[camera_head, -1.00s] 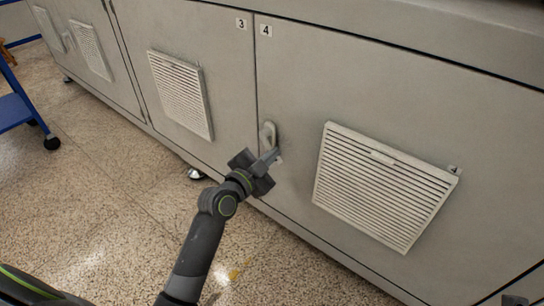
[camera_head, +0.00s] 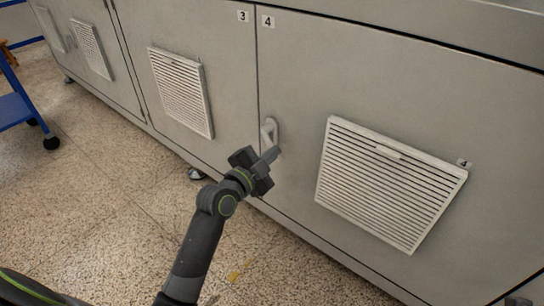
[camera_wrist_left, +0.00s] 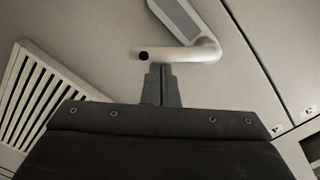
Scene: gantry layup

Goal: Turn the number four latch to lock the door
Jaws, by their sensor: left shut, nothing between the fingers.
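The number four latch (camera_head: 268,131) is a pale handle near the left edge of the door marked 4 (camera_head: 268,21). In the left wrist view the latch (camera_wrist_left: 190,51) is a bent pale bar with a dark spot at its end, joined to a grey plate. My left gripper (camera_head: 274,153) is just below the latch in the head view, with its fingers shut and nothing between them. In the left wrist view its fingertips (camera_wrist_left: 161,68) are right at the bar's lower edge; whether they touch it I cannot tell. My right gripper does not show.
A white louvred vent (camera_head: 390,185) stands out on the same door, right of the latch. The door marked 3 (camera_head: 243,16) has a similar vent (camera_head: 181,92). A blue cart (camera_head: 14,108) stands at the far left. The speckled floor (camera_head: 115,200) before the cabinet is mostly clear.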

